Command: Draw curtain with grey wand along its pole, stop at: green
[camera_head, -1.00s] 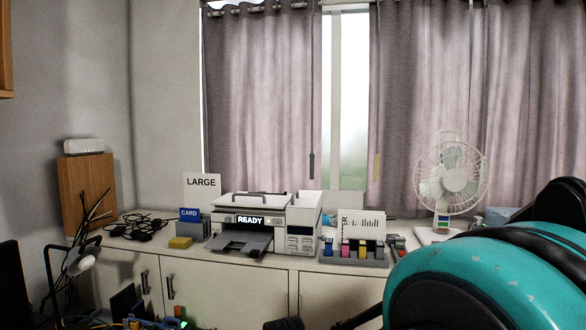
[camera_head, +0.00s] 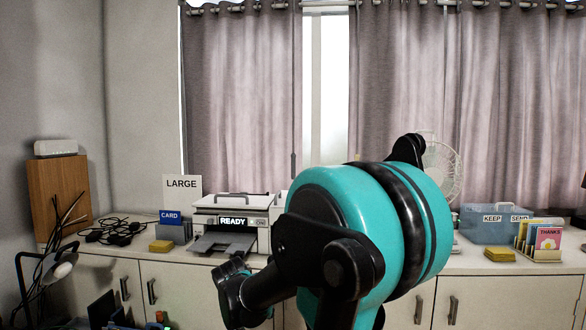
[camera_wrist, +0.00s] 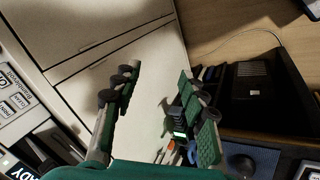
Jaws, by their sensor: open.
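The left grey-mauve curtain (camera_head: 240,90) hangs from rings on the pole (camera_head: 326,5) at the top of the head view. A thin wand with a dark grey handle (camera_head: 293,165) hangs at its right edge. A second curtain (camera_head: 405,80) hangs right of a bright window gap. No green mark shows on the visible pole. My gripper (camera_wrist: 158,74) is open and empty in the wrist view, its green-padded fingers apart over the cabinet fronts. It is away from the wand and curtain. My teal arm hides the second curtain's lower part.
A printer (camera_head: 232,222) stands on the cabinet top below the left curtain, partly behind my arm. A fan (camera_head: 441,170), blue bin (camera_head: 490,226) and card rack (camera_head: 540,238) stand to the right. A desk lamp (camera_head: 60,270) is at lower left.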

